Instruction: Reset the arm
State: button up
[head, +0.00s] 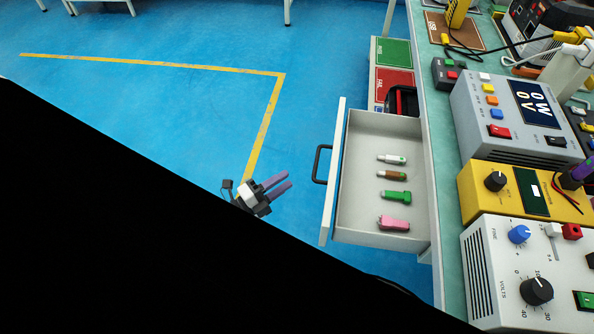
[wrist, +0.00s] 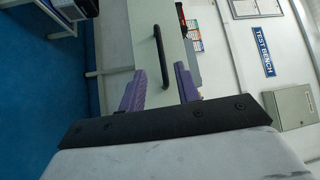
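My gripper (head: 284,184) shows in the head view in front of the open drawer, to the left of its black handle (head: 321,164). Its two purple fingers point toward the drawer. In the wrist view my gripper (wrist: 160,90) has its fingers spread apart with nothing between them. The handle (wrist: 160,57) shows beyond the fingertips, apart from them. Much of the lower left of the head view is black, and most of my arm is hidden there.
The white drawer (head: 370,221) stands open from the bench, holding several small sticks, including a green one (head: 396,196) and a pink one (head: 393,223). The bench top (head: 437,120) carries instruments such as a yellow box (head: 513,205). The blue floor (head: 180,115) at left is clear.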

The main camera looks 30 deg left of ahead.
jog(key=shift+v, duration=0.85)
jog(key=shift+r, duration=0.1)
